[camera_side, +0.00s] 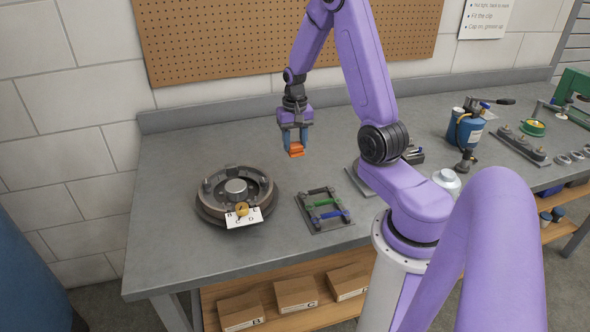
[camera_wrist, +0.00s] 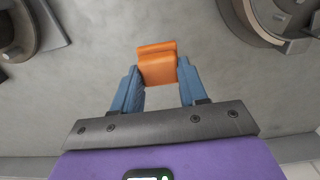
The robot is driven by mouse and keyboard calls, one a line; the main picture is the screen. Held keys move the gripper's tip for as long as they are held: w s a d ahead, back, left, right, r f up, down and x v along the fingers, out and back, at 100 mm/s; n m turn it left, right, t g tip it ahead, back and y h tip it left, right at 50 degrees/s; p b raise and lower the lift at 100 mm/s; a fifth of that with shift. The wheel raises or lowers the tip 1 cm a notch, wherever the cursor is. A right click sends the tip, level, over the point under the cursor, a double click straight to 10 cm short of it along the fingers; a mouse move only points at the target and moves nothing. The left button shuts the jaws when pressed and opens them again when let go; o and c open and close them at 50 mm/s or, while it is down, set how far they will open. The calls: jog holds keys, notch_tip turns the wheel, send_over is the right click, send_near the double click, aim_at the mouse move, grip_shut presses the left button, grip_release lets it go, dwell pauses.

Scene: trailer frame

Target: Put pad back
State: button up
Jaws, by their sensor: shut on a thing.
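My gripper (camera_side: 295,145) is shut on an orange pad (camera_side: 296,152) and holds it above the bench, behind the drum and the small rack. In the wrist view the pad (camera_wrist: 157,64) sits between the two blue fingertips (camera_wrist: 157,80). A round dark metal drum (camera_side: 209,208) with a central hub lies on the bench to the left. A white lettered card with a round brass-coloured piece (camera_side: 241,210) is at its front edge. A small dark rack (camera_side: 313,217) with a green bar and a blue bar lies to the right of the drum.
The grey bench top (camera_side: 180,150) is clear around and under the pad. A pegboard wall (camera_side: 220,45) stands behind. A blue canister (camera_side: 467,130) and a fixture with a green part (camera_side: 533,128) stand at the right. Cardboard boxes (camera_side: 296,294) sit on the shelf below.

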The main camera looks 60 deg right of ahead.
jog(key=shift+f, duration=3.6)
jog(key=shift+f, duration=0.15)
jog(key=o, duration=1)
